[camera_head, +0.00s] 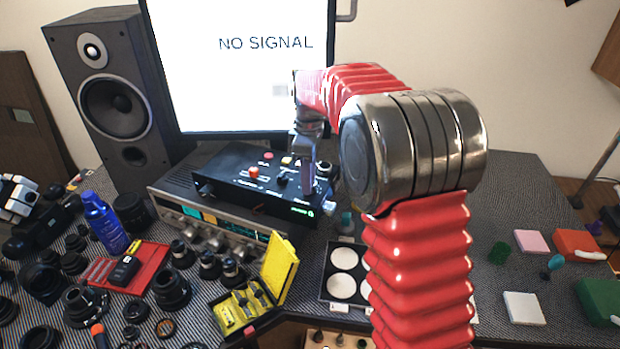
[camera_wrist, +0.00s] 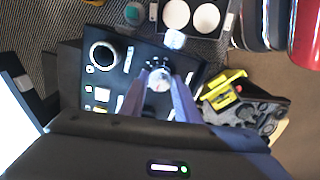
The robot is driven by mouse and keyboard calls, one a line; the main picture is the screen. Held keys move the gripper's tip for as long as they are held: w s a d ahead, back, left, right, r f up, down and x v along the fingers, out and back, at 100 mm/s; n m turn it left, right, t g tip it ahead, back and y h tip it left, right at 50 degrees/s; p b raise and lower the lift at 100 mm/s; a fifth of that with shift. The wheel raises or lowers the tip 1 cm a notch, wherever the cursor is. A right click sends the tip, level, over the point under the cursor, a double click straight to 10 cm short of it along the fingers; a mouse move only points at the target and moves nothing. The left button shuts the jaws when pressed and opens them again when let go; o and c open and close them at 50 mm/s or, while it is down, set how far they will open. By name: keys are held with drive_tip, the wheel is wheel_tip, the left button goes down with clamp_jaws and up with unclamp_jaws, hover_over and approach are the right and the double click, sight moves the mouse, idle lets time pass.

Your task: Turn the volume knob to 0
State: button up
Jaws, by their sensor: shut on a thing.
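A black control box (camera_head: 240,190) sits on top of a silver receiver on the desk; it also shows in the wrist view (camera_wrist: 128,62). My gripper (camera_head: 308,190) reaches down over the box's right part. In the wrist view, my gripper's two fingers (camera_wrist: 160,84) are shut on a round pale-topped knob (camera_wrist: 158,79) with marks around its far side. In the head view the fingers hide this knob. Its label and pointer setting are too small to read, so I cannot confirm that it is the volume knob.
A monitor (camera_head: 240,75) reading "NO SIGNAL" stands close behind the box. A speaker (camera_head: 112,95) stands at the left. The receiver (camera_head: 215,232) is below the box. A yellow case (camera_head: 280,268) and several lens parts lie in front.

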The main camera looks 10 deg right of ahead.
drive_tip(key=shift+s+f+n, duration=0.1)
drive_tip(key=shift+s+n, duration=0.1)
drive_tip(key=shift+n, duration=0.4)
drive_tip(key=o, duration=1)
drive_tip(key=shift+o, duration=0.2)
drive_tip(key=shift+w, duration=0.1)
drive_tip(key=shift+w+r, duration=0.1)
drive_tip(key=shift+r, duration=0.45)
wheel_tip(320, 180, up, 13)
